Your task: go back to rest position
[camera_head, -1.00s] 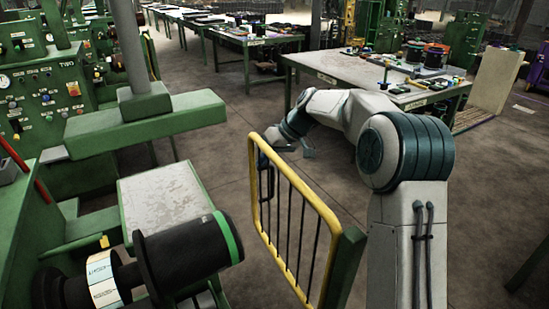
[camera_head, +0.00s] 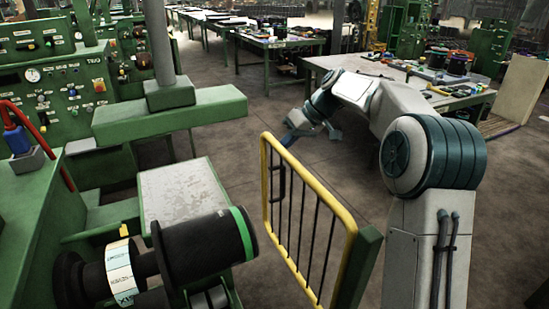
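My single arm reaches forward from the lower right and bends left over the floor. Its white and teal wrist ends in my gripper (camera_head: 308,130), just beyond the top of the yellow-railed gate.
The yellow-railed gate (camera_head: 310,183) stands close in front of my arm. A green machine (camera_head: 165,120) with a black roller (camera_head: 205,248) fills the left. A cluttered worktable (camera_head: 490,96) stands behind the arm. Open floor lies between gate and tables.

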